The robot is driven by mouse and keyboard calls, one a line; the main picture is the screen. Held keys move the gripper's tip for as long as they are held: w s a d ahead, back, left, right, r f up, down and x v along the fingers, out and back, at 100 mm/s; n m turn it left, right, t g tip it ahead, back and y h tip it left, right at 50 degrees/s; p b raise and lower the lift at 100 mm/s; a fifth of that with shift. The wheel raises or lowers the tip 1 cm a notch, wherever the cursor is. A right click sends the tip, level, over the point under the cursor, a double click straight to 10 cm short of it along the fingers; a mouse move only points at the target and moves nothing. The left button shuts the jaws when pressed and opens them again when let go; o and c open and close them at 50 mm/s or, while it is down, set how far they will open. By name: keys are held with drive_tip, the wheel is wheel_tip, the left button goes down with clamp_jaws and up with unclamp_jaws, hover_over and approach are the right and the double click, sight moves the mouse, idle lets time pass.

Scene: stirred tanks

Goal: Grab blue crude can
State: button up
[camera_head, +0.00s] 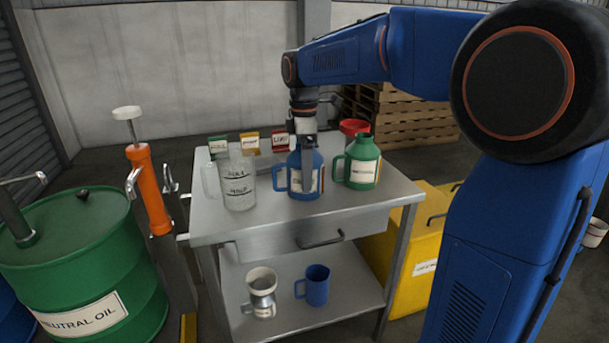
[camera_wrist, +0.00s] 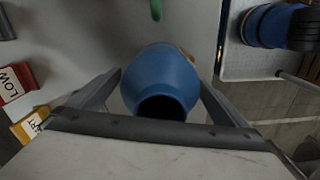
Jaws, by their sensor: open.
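The blue can (camera_head: 304,174) stands upright on the top of the metal cart, with a handle on its left side and a pale label. In the wrist view the blue can (camera_wrist: 162,84) is seen from above, its dark mouth close to the gripper. My gripper (camera_head: 304,140) is directly over the can's neck, pointing down. In the wrist view its two fingers (camera_wrist: 160,100) are spread on either side of the can, with gaps visible between them and it. The fingertips are partly hidden in the head view.
A green can (camera_head: 362,165) stands close on the right, with a red funnel (camera_head: 353,128) behind it. A clear measuring jug (camera_head: 238,185) stands to the left. Several small label cards, including a yellow one (camera_head: 250,143), stand behind. The cart's front top (camera_head: 290,222) is clear.

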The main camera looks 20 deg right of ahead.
drive_tip(key=shift+f, duration=0.6)
drive_tip(key=c, duration=1.8)
drive_tip(key=shift+r, duration=0.1)
